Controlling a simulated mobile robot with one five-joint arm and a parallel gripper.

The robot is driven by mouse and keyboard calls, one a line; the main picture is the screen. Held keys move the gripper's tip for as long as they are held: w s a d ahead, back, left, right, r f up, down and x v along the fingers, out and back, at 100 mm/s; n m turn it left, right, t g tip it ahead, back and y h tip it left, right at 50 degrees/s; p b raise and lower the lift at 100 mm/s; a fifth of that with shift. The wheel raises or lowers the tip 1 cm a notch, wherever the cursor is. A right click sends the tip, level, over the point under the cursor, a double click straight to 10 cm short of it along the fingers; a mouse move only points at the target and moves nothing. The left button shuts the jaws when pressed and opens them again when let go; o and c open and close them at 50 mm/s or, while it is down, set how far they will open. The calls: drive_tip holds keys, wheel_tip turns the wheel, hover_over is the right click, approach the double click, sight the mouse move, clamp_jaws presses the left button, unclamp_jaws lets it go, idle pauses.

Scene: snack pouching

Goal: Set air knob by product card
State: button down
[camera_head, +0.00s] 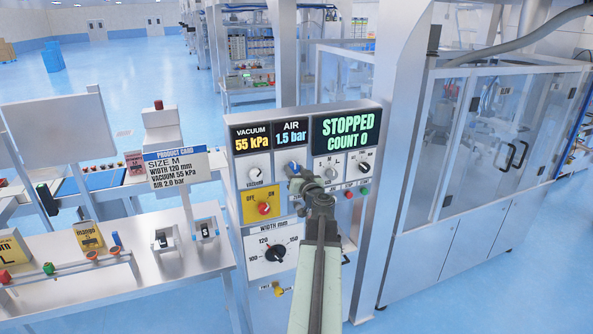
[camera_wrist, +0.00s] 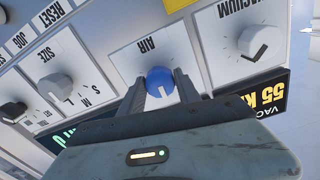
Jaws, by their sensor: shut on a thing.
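The blue air knob (camera_head: 294,166) sits on the control panel under the AIR display (camera_head: 290,136), which reads 1.5 bar. In the wrist view the round blue knob (camera_wrist: 160,79) lies between my two fingers. My gripper (camera_head: 296,173) is shut on this knob. The fingers hold it from both sides in the wrist view (camera_wrist: 161,88); part of the knob is hidden. The product card (camera_head: 176,168) stands left of the panel and reads size M, width 120 mm, vacuum 55 kPa, air 2.0 bar.
The vacuum knob (camera_head: 255,174) is left of the air knob, under a 55 kPa display. The size knob (camera_head: 330,171) is to the right, below a screen (camera_head: 347,134) reading STOPPED, COUNT 0. A red off/on switch (camera_head: 264,208) and black width dial (camera_head: 275,252) lie below.

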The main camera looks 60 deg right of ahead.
drive_tip(key=m, duration=0.4)
drive_tip(key=shift+s, duration=0.15)
drive_tip(key=shift+m, duration=1.6)
drive_tip(key=c, duration=0.9)
unclamp_jaws()
drive_tip(key=shift+s, duration=0.1)
drive_tip(key=shift+o, duration=0.2)
drive_tip(key=shift+a, duration=0.1)
